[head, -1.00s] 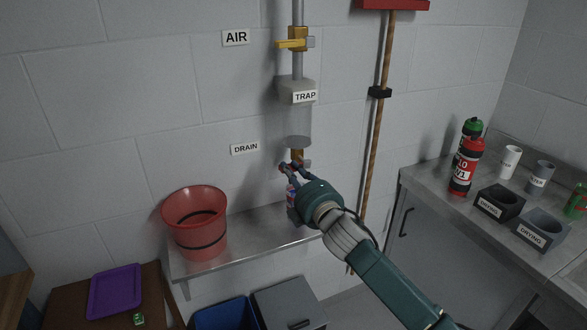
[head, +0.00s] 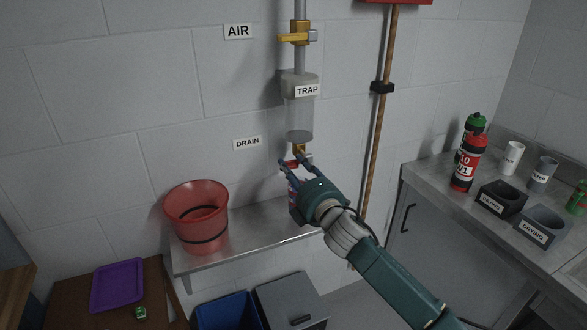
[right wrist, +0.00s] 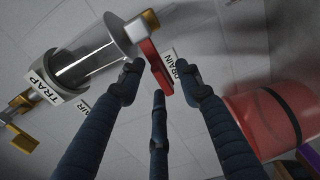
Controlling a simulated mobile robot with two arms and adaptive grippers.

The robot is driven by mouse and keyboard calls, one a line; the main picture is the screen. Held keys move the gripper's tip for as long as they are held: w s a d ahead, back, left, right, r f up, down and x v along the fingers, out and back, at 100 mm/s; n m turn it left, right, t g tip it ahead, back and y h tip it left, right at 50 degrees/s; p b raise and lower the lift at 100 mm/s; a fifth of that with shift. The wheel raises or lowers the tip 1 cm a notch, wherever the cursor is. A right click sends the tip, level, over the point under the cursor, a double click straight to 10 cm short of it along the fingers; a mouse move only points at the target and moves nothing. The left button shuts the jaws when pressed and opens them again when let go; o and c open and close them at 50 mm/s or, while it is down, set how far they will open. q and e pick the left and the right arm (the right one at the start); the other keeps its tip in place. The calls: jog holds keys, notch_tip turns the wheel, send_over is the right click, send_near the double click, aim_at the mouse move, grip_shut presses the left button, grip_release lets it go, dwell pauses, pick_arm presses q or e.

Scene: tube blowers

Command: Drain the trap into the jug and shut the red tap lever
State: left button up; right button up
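The clear trap (head: 299,118) hangs on the wall pipe under its TRAP label; it also shows in the right wrist view (right wrist: 88,60). Below it is the brass drain tap with the red tap lever (head: 290,163). In the right wrist view the red lever (right wrist: 154,66) slants down between my fingertips. My right gripper (head: 293,160) is open around the lever's end, with gaps beside it. A container with a pale and red patch (head: 293,189) stands on the shelf under the tap, mostly hidden by my gripper; I cannot tell if it is the jug. My left gripper is out of view.
A red bucket (head: 197,217) with a black band stands left on the metal shelf (head: 255,222). A yellow valve (head: 296,38) sits above the trap. A broom handle (head: 377,140) is right of the pipe. The counter (head: 420,177) at right holds bottles, cups and boxes.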

jog(key=v, duration=1.2)
